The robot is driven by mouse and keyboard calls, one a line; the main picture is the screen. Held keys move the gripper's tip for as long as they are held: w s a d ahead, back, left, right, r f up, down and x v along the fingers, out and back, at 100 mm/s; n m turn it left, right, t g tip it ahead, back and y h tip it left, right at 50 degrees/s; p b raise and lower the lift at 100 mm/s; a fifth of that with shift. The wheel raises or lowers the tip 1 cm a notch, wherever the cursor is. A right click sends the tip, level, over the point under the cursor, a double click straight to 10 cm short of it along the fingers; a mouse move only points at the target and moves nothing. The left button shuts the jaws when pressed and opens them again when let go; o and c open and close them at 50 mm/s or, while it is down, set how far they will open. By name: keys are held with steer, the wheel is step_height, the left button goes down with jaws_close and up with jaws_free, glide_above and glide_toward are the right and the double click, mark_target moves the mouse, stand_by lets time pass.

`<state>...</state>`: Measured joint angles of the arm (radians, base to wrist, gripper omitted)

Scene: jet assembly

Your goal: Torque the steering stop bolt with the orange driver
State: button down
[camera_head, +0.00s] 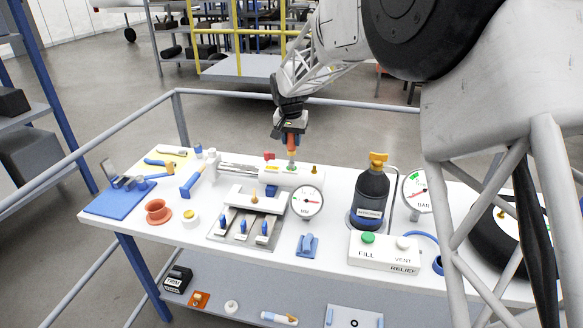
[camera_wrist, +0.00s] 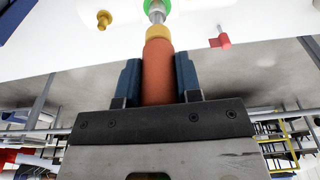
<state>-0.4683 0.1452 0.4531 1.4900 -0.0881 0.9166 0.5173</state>
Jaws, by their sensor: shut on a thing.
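The orange driver (camera_wrist: 158,72) stands roughly upright between the two blue fingers of my gripper (camera_wrist: 158,84), which is shut on its handle. In the head view my gripper (camera_head: 291,130) is above the back of the white table, with the orange driver (camera_head: 291,141) pointing down. The driver's brass collar and metal shank reach to a green ring (camera_wrist: 175,5) on a white part, also seen as a green spot in the head view (camera_head: 291,167). The bolt head is hidden under the shank's tip, so I cannot tell whether it is seated.
A brass knob (camera_wrist: 104,19) and a red tab (camera_wrist: 222,39) flank the driver. The white table (camera_head: 330,251) also holds a dial gauge (camera_head: 307,202), a dark nitrogen bottle (camera_head: 371,192), a fill/vent box (camera_head: 385,256) and a blue stand (camera_head: 120,201). Landing gear struts stand at right.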

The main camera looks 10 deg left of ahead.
stand_by(0.4)
steer(key=m, duration=0.5)
steer(key=shift+m+h, duration=0.3)
steer(key=shift+h, duration=0.1)
stand_by(0.4)
steer(key=shift+d+m+g+h, duration=0.1)
steer(key=shift+m+g+h, duration=0.3)
steer(key=shift+m, duration=2.5)
steer(key=shift+r, duration=0.15)
steer(key=shift+r, duration=2.4)
